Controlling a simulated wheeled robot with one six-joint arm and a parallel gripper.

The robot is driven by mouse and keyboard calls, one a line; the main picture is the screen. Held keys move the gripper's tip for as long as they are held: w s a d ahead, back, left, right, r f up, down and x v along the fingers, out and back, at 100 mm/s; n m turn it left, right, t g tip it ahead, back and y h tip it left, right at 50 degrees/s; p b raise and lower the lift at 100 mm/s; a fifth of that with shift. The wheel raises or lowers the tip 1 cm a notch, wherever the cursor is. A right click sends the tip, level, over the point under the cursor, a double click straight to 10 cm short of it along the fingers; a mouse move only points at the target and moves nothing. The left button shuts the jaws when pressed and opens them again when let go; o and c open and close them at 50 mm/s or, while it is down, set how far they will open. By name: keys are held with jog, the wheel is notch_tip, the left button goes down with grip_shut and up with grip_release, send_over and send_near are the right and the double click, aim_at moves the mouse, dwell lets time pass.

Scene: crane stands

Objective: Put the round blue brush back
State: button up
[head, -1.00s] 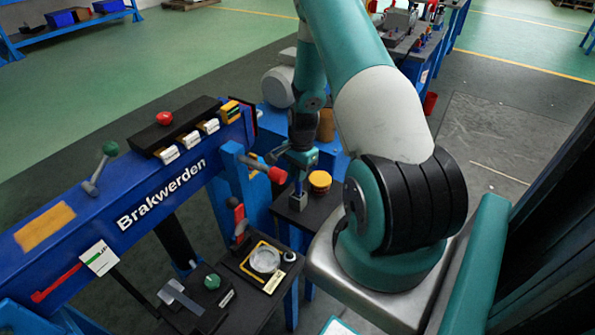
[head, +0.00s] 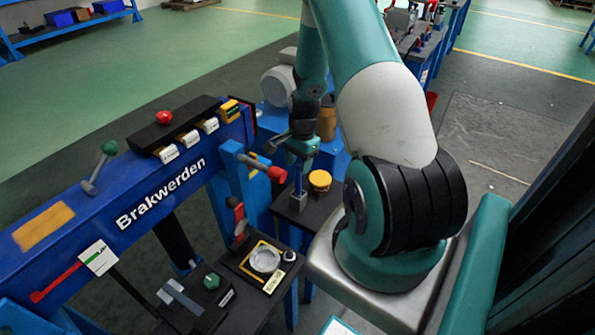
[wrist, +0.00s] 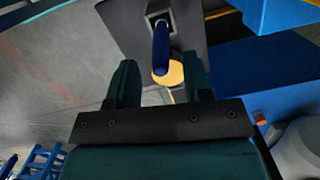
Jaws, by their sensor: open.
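The round blue brush (head: 298,181) stands upright in a small square grey holder (head: 297,202) on a dark side table. In the wrist view the blue brush (wrist: 160,48) rises from the holder (wrist: 155,17), its handle end towards me. My gripper (head: 303,148) is just above the brush in the head view. In the wrist view my gripper (wrist: 159,82) is open, with its two fingers apart on either side of the handle's line. Gaps show between the handle and both fingers. The brush's lower end is hidden in the holder.
A yellow-lidded pot (head: 320,180) stands close right of the holder. A red-tipped lever (head: 276,174) juts from the blue "Brakwerden" machine (head: 130,195) on the left. A lower dark table (head: 240,293) holds a glass dish (head: 265,259). Grey floor (head: 490,150) lies open to the right.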

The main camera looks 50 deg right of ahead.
notch_tip(320, 180, up, 9)
jog(key=d, duration=0.1)
jog(key=w+a+r+n, duration=0.1)
jog(key=a+r+n, duration=0.3)
jog(key=a, duration=0.3)
jog(key=a+r+n+y, duration=0.1)
jog(key=a+r+n, duration=0.3)
jog(key=a, duration=0.4)
jog(key=w+a+r+n, duration=0.1)
jog(key=a+r+n, duration=0.2)
jog(key=a+r, duration=0.3)
jog(key=s+a+r+n+y, duration=0.1)
jog(key=s+a+r+n, duration=0.2)
jog(key=s+a+n, duration=0.4)
jog(key=s+a+r+n, duration=0.3)
jog(key=s+a+n, duration=0.5)
jog(key=s+a, duration=0.2)
jog(key=shift+a+r+y+b, duration=0.25)
jog(key=shift+a+y+b, duration=0.15)
jog(key=shift+a, duration=0.35)
jog(key=shift+s+a, duration=0.1)
